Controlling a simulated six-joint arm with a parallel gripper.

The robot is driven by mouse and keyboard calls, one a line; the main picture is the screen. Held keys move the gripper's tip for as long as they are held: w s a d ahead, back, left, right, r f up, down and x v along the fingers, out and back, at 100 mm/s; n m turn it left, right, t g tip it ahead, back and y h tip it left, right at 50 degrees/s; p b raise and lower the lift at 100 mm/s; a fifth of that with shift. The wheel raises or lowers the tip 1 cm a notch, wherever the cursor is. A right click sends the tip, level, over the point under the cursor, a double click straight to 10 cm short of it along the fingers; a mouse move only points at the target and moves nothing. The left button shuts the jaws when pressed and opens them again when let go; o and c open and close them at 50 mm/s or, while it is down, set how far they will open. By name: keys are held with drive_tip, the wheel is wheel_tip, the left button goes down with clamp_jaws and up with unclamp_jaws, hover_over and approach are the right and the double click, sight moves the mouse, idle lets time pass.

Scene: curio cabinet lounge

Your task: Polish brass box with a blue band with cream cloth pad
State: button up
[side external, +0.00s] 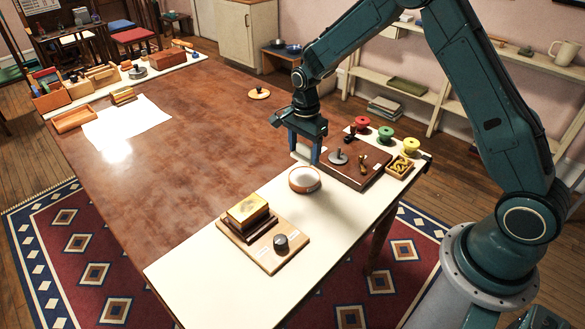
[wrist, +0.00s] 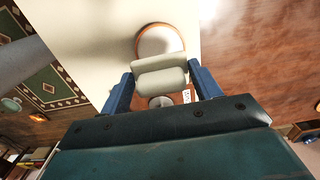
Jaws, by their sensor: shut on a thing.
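The brass box (side external: 247,208) sits on a dark base on a wooden board (side external: 268,262) in the side external view. I cannot make out a blue band on it, and the box does not show in the wrist view. My gripper (side external: 303,155) is up and right of the box, near the round white-filled dish (side external: 304,181). In the wrist view, my gripper (wrist: 163,78) is shut on the cream cloth pad (wrist: 159,75), a pale, rounded block between the blue fingers.
A dark knob (side external: 280,242) stands on the board beside the box. A dark wooden board (side external: 350,170) with small metal tools lies right of my gripper, with red, green and yellow spools (side external: 386,133) behind. The front of the cream table strip (side external: 190,280) is clear.

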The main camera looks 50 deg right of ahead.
sight(304, 178)
drive_tip(key=shift+f, duration=0.15)
drive_tip(key=shift+f, duration=2.8)
drive_tip(key=shift+f, duration=0.65)
idle(0.8)
drive_tip(key=shift+r, duration=0.15)
drive_tip(key=shift+r, duration=3.45)
drive_tip(key=shift+s, duration=0.1)
